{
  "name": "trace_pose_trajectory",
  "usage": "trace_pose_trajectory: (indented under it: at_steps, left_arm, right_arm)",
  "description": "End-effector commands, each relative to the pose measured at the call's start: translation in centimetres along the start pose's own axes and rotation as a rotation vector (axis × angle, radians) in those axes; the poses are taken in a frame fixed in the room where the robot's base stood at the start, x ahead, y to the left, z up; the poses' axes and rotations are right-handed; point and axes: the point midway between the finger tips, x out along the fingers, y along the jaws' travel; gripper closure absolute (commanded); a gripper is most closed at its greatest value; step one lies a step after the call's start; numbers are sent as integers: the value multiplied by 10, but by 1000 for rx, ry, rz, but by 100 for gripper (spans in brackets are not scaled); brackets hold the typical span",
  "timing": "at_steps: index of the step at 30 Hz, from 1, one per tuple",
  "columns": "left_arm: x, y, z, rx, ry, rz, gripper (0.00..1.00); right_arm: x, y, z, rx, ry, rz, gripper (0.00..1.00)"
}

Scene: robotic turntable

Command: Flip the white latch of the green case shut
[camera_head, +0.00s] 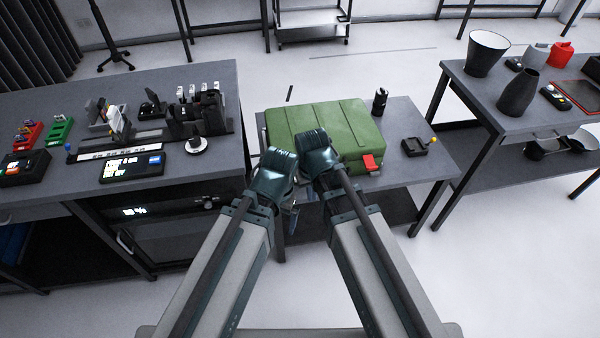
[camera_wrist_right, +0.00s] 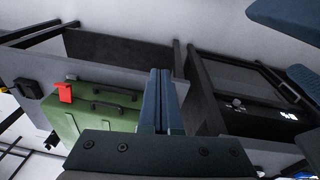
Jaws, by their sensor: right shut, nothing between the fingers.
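The green case (camera_head: 335,118) lies closed on a grey table, partly hidden by my grippers. A red latch-like piece (camera_head: 370,162) sits at its near right edge; it also shows in the right wrist view (camera_wrist_right: 65,92). I see no white latch; part of the front is hidden. My right gripper (camera_head: 318,158) is at the case's near side. In the right wrist view its fingers (camera_wrist_right: 160,98) are shut and empty, overlapping one end of the case front. My left gripper (camera_head: 275,168) is beside it, to the left; its fingers are not clear.
A workbench (camera_head: 225,95) with racks is close on the left. Another table (camera_head: 480,85) with dark vessels is at the right. Two dark handles (camera_wrist_right: 118,88) are on the case front.

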Motion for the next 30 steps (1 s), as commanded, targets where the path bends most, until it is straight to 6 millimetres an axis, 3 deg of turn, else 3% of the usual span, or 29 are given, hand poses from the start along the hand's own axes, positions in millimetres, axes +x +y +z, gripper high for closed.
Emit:
trace_pose_trajectory:
  at_steps: [1,3,6,9,23,30]
  left_arm:
    - [-7,-1,0,0,0,0,0]
    - [-10,-1,1,0,0,0,0]
    - [-14,-1,1,0,0,0,0]
    - [-15,-2,1,0,0,0,0]
    - [-12,-1,1,0,0,0,0]
    - [3,0,0,0,0,0,0]
  right_arm:
    - [-4,3,-37,21,42,-9,100]
    - [-6,6,-69,46,98,-22,100]
    - [-9,10,-102,76,160,-34,100]
    - [-11,12,-119,91,195,-42,100]
    - [-9,13,-122,96,205,-44,100]
    - [7,12,-124,96,205,-44,100]
